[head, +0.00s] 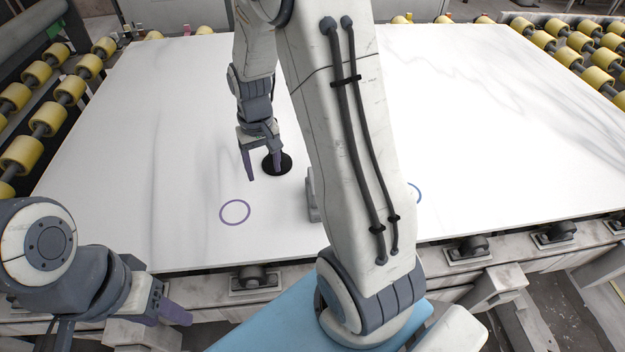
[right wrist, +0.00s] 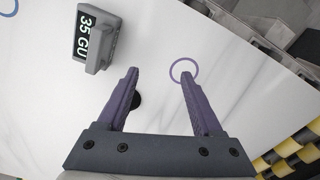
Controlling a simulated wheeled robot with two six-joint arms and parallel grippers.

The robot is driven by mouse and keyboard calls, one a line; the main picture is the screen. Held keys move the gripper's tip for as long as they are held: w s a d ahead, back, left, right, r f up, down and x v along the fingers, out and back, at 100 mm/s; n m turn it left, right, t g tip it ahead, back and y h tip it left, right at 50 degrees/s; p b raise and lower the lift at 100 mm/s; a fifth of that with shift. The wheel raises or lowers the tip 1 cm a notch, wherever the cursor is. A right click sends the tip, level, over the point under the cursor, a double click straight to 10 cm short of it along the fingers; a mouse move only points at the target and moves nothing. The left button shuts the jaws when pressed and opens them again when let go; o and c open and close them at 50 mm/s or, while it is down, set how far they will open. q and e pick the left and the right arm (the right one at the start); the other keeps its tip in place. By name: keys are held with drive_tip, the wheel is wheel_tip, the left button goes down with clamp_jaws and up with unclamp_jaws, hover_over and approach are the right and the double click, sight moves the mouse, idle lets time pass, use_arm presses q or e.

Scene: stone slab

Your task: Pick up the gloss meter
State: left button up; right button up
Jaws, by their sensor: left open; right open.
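The gloss meter (right wrist: 98,42) is a grey block with a dark display reading "35 GU", lying on the white slab at the upper left of the right wrist view. In the head view a small grey part of it (head: 313,205) shows at the left edge of my right arm, which hides the rest. My right gripper (head: 264,174) is open and empty above the slab, beside the meter. In the right wrist view its purple fingers (right wrist: 159,73) are apart, with the meter outside them to the left. My left gripper (head: 170,306) is open at the lower left, in front of the slab.
The white slab (head: 500,130) is broad and mostly clear. A black disc (head: 285,160) is behind the right fingers. A purple ring (head: 235,212) and a partly hidden blue ring (head: 417,193) are marked near the front edge. Yellow rollers (head: 48,117) line both sides.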

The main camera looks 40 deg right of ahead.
drive_tip(key=d+f+m, duration=0.1)
drive_tip(key=d, duration=0.3)
drive_tip(key=d+f+m+p, duration=0.1)
drive_tip(key=d+f, duration=0.1)
drive_tip(key=d, duration=0.3)
drive_tip(key=d+f+m, duration=0.1)
drive_tip(key=d+f, duration=0.1)
drive_tip(key=d, duration=0.3)
drive_tip(key=shift+s+m, duration=0.1)
drive_tip(key=shift+m, duration=0.3)
drive_tip(key=f, duration=0.1)
drive_tip(key=f+p, duration=0.1)
drive_tip(key=f, duration=0.2)
drive_tip(key=shift+s+d+f+p, duration=0.1)
drive_tip(key=shift+d+f+p, duration=0.15)
drive_tip(key=shift+f+p, duration=0.1)
drive_tip(key=shift+f, duration=0.25)
drive_tip(key=shift+s+f+p, duration=0.1)
drive_tip(key=shift+f+p, duration=0.4)
drive_tip(key=shift+p, duration=0.05)
wheel_tip(320, 180, down, 3)
drive_tip(key=shift+s+f+p, duration=0.15)
drive_tip(key=shift+p, duration=0.65)
drive_tip(key=shift+f, duration=0.5)
clamp_jaws()
